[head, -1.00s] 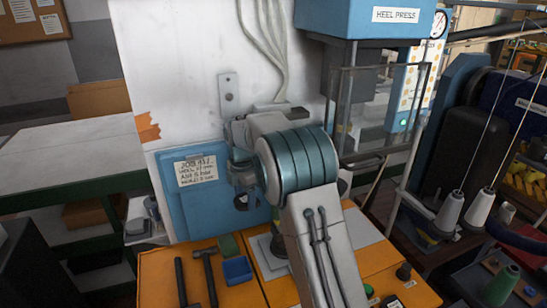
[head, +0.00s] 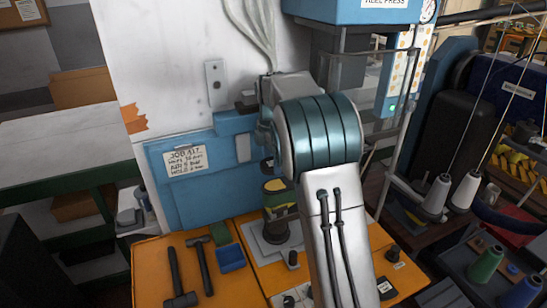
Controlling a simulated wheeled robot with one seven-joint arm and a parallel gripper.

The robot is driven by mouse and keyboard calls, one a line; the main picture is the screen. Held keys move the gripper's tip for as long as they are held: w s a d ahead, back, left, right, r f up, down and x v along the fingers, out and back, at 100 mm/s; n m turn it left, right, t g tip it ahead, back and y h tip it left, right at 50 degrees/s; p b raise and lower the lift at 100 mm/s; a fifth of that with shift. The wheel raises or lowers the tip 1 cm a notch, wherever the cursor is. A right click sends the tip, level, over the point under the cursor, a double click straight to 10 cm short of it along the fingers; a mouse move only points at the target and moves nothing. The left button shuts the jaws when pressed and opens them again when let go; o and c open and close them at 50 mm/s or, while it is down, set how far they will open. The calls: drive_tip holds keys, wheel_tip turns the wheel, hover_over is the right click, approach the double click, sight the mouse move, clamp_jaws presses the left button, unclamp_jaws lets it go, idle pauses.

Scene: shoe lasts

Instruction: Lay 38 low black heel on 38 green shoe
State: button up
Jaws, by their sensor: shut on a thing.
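The green shoe (head: 277,192), with a yellow patch, sits on a dark stand on a grey plate, partly hidden by my arm. My gripper (head: 266,152) is mostly hidden behind my arm's wrist, above the shoe's top. A small dark piece (head: 267,166) shows under the wrist, close above the shoe; it looks like the low black heel in my shut gripper. I cannot tell whether it touches the shoe. Its size mark cannot be read.
Hammers (head: 201,266) and a blue tray (head: 231,258) lie on the orange bench (head: 150,262) at left. A blue panel with a job note (head: 187,160) stands behind. The heel press (head: 360,12) is above right. Thread cones (head: 437,194) stand at far right.

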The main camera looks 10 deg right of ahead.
sight(272, 186)
drive_tip(key=shift+f+b, duration=1.7)
drive_tip(key=shift+f, duration=1.3)
drive_tip(key=shift+f, duration=0.2)
drive_tip(key=o, duration=1)
drive_tip(key=shift+o, duration=0.2)
drive_tip(key=shift+r, duration=0.1)
wheel_tip(272, 186, up, 14)
drive_tip(key=shift+f+b, duration=0.2)
drive_tip(key=shift+b, duration=0.25)
drive_tip(key=shift+a, duration=0.1)
